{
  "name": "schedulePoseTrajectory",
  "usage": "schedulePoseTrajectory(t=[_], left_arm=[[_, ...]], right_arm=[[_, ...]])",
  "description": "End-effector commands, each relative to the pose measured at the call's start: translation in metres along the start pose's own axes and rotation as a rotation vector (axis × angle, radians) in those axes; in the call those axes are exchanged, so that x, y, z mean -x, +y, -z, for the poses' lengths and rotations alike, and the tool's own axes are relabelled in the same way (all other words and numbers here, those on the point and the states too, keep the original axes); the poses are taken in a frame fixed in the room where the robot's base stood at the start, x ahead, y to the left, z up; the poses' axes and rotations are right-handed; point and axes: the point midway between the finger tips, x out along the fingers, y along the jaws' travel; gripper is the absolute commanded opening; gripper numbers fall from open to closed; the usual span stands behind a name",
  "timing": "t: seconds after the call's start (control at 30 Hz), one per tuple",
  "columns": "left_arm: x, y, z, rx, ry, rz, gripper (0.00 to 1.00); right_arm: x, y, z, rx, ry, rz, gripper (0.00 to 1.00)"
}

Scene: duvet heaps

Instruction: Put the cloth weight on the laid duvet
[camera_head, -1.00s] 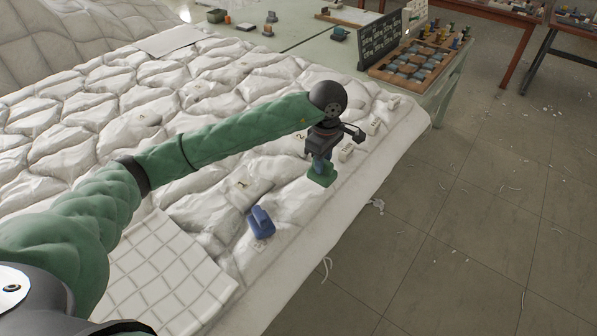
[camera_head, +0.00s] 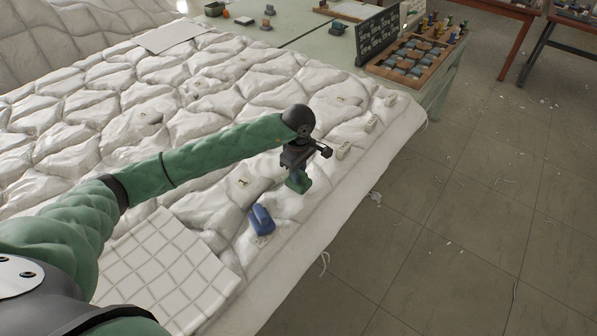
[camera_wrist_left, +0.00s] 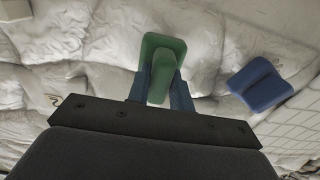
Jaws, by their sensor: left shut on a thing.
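The laid duvet (camera_head: 85,101) is a white, puffy, quilted cloth spread over the big table. My left gripper (camera_head: 297,175) is shut on a green cloth weight (camera_head: 299,185), over the near right part of the duvet. In the left wrist view the green weight (camera_wrist_left: 164,62) sits between the two blue-grey fingers (camera_wrist_left: 160,90). I cannot tell whether its underside touches the duvet. A blue cloth weight (camera_head: 262,220) lies on the duvet to the left of the gripper and nearer to me; it also shows in the wrist view (camera_wrist_left: 258,84). My right gripper is not in view.
Small white numbered blocks (camera_head: 343,151) stand along the duvet's right side, and a numbered tag (camera_head: 242,183) lies among the folds. A white gridded pad (camera_head: 165,270) lies at the near edge. A wooden tray of grey pieces (camera_head: 412,62) and a dark board (camera_head: 383,39) stand behind.

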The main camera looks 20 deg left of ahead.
Motion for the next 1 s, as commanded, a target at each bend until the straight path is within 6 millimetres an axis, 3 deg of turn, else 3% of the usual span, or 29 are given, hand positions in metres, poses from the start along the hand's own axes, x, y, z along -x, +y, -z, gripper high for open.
schedulePoseTrajectory(t=[0.27,0.8,0.83,0.93,1.0], left_arm=[[-0.011,0.0,0.0,0.0,0.0,-0.002,0.0],[-0.014,0.0,0.0,0.0,0.0,-0.002,0.0],[-0.015,0.0,0.0,0.0,0.0,0.0,0.26],[-0.015,0.0,0.0,0.0,0.0,0.0,0.43],[-0.015,0.0,0.0,0.0,0.0,0.0,0.43]], right_arm=[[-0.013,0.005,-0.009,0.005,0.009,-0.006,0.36],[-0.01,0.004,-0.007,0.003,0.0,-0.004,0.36],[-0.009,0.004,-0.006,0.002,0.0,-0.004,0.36],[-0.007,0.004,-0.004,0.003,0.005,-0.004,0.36],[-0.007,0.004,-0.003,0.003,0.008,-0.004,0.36]])
